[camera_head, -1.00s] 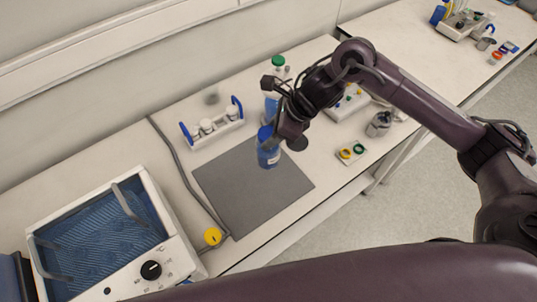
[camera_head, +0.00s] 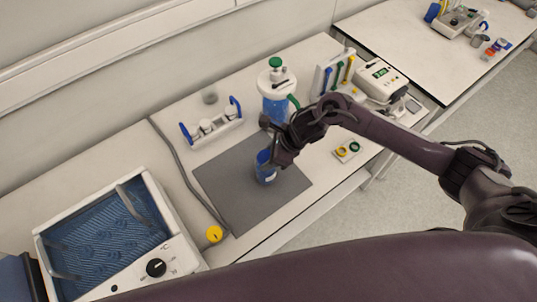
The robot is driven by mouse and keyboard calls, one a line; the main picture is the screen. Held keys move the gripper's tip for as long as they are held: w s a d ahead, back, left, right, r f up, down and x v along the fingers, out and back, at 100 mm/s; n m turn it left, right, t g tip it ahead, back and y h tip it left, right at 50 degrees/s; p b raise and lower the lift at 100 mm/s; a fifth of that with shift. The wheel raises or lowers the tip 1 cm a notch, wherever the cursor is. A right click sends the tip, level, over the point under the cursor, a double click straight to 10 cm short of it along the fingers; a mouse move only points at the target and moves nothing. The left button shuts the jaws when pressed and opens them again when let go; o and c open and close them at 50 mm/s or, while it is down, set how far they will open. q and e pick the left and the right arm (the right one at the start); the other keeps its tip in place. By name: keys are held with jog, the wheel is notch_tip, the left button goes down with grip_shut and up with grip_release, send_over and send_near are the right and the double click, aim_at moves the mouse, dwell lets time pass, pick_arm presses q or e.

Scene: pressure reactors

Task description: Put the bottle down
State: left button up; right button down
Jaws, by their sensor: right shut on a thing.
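The bottle (camera_head: 264,172) is a small vessel with blue contents, upright over the right part of the grey mat (camera_head: 235,202). My right gripper (camera_head: 270,160) is shut on the bottle from its right side and hides part of it. The bottle's base looks at or very near the mat; I cannot tell whether it touches. My left gripper is not in view.
A larger blue reactor with a green cap (camera_head: 277,85) stands just behind my right gripper. A white rack with blue handles (camera_head: 212,127) stands behind the mat. A blue water bath (camera_head: 105,240) is at the left, with a yellow round piece (camera_head: 214,234) near it. The mat's left part is clear.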

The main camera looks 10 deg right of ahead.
jog(key=shift+f+b, duration=0.15)
jog(key=shift+b, duration=0.15)
jog(key=c, duration=0.7)
grip_release()
jog(key=shift+d+r, duration=0.1)
jog(key=shift+r, duration=0.25)
jog(key=b+v, duration=0.2)
jog(key=v, duration=0.9)
jog(key=shift+s+d+r, duration=0.1)
jog(key=shift+d+r, duration=0.05)
jog(key=shift+r, duration=0.1)
